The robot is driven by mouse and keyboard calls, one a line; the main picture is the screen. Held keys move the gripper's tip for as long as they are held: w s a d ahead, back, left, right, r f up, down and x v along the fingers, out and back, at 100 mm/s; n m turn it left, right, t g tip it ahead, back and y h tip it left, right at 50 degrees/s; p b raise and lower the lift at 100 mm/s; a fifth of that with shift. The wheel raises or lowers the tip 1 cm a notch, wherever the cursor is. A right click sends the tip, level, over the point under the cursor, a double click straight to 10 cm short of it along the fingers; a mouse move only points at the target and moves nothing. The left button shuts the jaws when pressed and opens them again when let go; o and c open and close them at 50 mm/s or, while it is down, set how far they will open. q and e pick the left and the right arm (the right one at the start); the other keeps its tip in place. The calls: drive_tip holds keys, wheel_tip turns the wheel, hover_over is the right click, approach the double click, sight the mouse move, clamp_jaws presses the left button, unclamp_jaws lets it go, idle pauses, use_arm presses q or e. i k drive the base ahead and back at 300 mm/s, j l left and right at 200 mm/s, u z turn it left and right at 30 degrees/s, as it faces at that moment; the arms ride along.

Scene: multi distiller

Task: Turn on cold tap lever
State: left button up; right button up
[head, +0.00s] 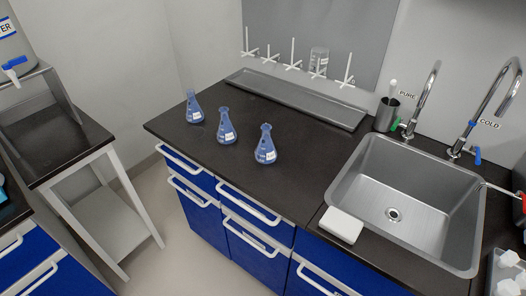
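The cold tap (498,95) is a tall chrome gooseneck at the back right of the steel sink, with a "COLD" label (489,125) beside it. Its blue lever (477,156) is at the base on the right side and hangs roughly downward. No water stream is visible under the spout. Neither my left nor my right gripper is in view.
The steel sink (365,185) has a second tap labelled "PURE" (428,95) with a green lever (394,124). A white block (341,225) lies at the sink's front left. Three blue flasks (227,127) stand on the dark counter (300,150). A red part (523,203) shows at the right edge.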

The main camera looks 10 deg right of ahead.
sight(475, 148)
drive_tip(key=z, duration=1.75)
drive_tip(key=j+u, duration=0.2)
drive_tip(key=i+j+u, duration=0.15)
drive_tip(key=j, duration=0.15)
